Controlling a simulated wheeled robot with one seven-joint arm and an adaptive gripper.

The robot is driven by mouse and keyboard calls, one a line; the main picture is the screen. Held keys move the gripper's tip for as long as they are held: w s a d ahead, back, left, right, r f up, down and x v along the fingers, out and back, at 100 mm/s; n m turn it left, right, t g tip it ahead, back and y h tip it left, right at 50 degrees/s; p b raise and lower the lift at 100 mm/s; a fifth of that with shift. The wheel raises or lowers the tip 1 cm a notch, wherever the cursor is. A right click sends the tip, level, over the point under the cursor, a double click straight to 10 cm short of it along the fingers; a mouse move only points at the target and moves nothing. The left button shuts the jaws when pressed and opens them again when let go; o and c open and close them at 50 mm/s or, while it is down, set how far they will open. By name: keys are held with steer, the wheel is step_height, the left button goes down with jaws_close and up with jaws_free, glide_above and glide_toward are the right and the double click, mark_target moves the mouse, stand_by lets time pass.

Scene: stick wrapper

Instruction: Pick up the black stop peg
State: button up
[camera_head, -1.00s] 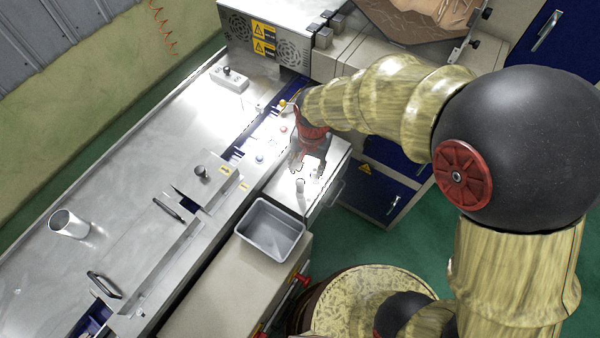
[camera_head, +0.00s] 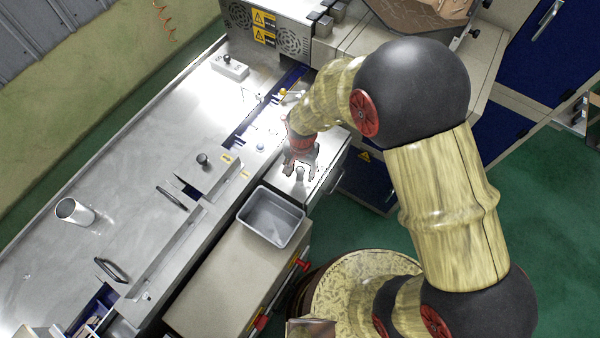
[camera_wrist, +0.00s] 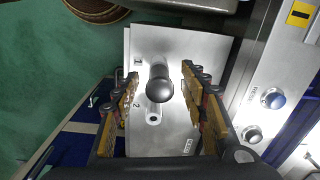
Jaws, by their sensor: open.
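The black stop peg (camera_wrist: 159,86) has a dark round head and stands in a metal plate (camera_wrist: 178,45) marked 1 and 2, near mark 1. An empty hole (camera_wrist: 153,117) shows near mark 2. My gripper (camera_wrist: 159,76) is open, with one finger on each side of the peg in the wrist view and gaps on both sides. I cannot tell how far the fingertips are above the plate. In the head view my gripper (camera_head: 300,163) points down over the plate at the machine's right side.
A grey tray (camera_head: 270,216) sits just in front of the plate. A metal cup (camera_head: 72,211) and a black knob (camera_head: 202,159) stand on the machine top. A blue button (camera_wrist: 273,99) is on the panel to the right in the wrist view.

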steer(key=c, duration=0.3)
steer(key=c, duration=0.8)
jaws_close()
